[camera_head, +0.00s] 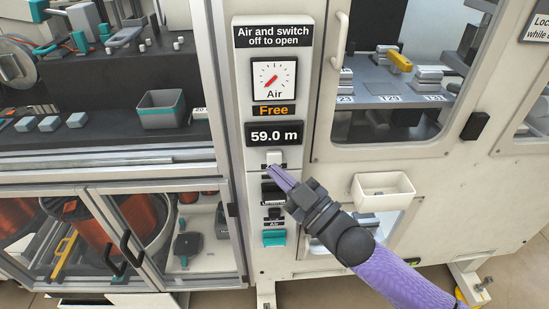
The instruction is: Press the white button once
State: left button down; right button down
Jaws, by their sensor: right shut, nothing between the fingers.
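The white button (274,157) is a small pale block on the front of the machine's control column, just below the display reading "59.0 m". My right gripper (272,170) is shut and empty. Its purple fingertips are just below the white button and overlap the label under it. I cannot tell whether the fingertips touch the button or the panel. My left gripper is not in view.
Above are an air gauge (274,79) and an orange "Free" sign (273,111). Below are a dark switch (271,193) and a teal switch (274,238). A white bin (383,190) sticks out at right. Glazed doors with handles flank the column.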

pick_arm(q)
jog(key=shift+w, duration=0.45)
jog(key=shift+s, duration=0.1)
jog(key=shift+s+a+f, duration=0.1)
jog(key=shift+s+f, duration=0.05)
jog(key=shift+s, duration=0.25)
pick_arm(e)
jog(key=shift+w, duration=0.4)
